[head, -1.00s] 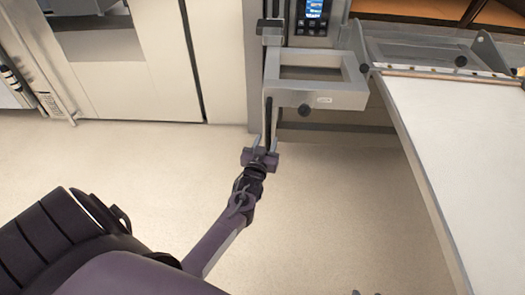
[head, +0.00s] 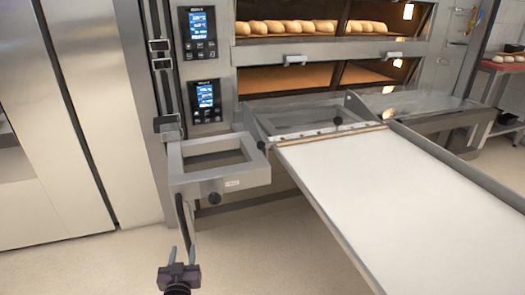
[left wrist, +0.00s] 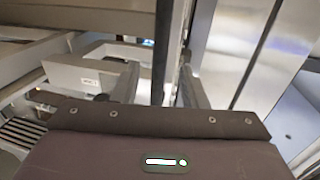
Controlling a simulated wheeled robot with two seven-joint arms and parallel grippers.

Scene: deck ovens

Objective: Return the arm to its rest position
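My left gripper (head: 182,252) is at the bottom of the head view, pointing up toward the oven front. Its two fingers stand apart. A dark upright bar (head: 187,222) hangs below the grey metal frame on the oven and ends near the fingertips. In the left wrist view, the open fingers (left wrist: 160,82) stand on either side of a dark bar (left wrist: 163,40). I cannot tell whether they touch it. Nothing is visibly gripped. My right gripper is not in view.
The grey metal frame (head: 248,176) juts out just above my left gripper. A long white loader board (head: 390,180) slopes toward me on the right. Bread loaves (head: 285,27) sit in the upper oven deck. Clear floor (head: 85,270) lies at lower left.

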